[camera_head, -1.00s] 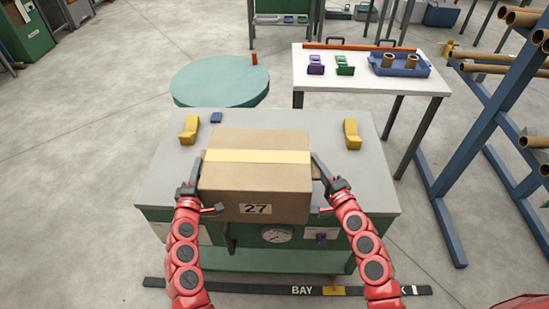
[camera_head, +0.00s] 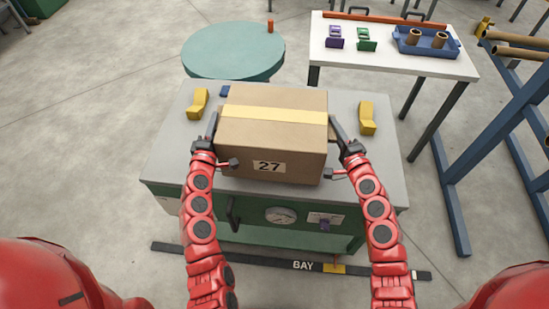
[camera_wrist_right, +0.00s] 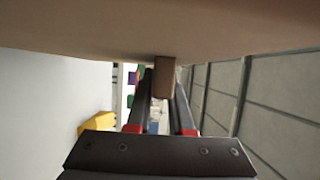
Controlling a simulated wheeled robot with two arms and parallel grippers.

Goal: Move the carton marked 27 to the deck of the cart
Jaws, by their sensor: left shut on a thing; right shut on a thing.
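The carton marked 27 (camera_head: 270,135) is a brown box with a yellow tape strip across its top. It is level between my two grippers over the grey top of a green bench (camera_head: 172,150). I cannot tell whether it touches that top. My left gripper (camera_head: 222,142) is shut on the carton's left side. My right gripper (camera_head: 332,148) is shut on its right side. In the right wrist view, the carton's broad face (camera_wrist_right: 150,30) fills the top and a brown tab (camera_wrist_right: 164,78) is between the fingers. I cannot make out a cart.
Yellow blocks (camera_head: 198,103) (camera_head: 367,118) flank the carton on the bench. A round teal table (camera_head: 233,50) and a white table (camera_head: 390,58) with a blue tray (camera_head: 426,42) stand behind. A blue rack (camera_head: 500,115) is at the right. Floor at the left is clear.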

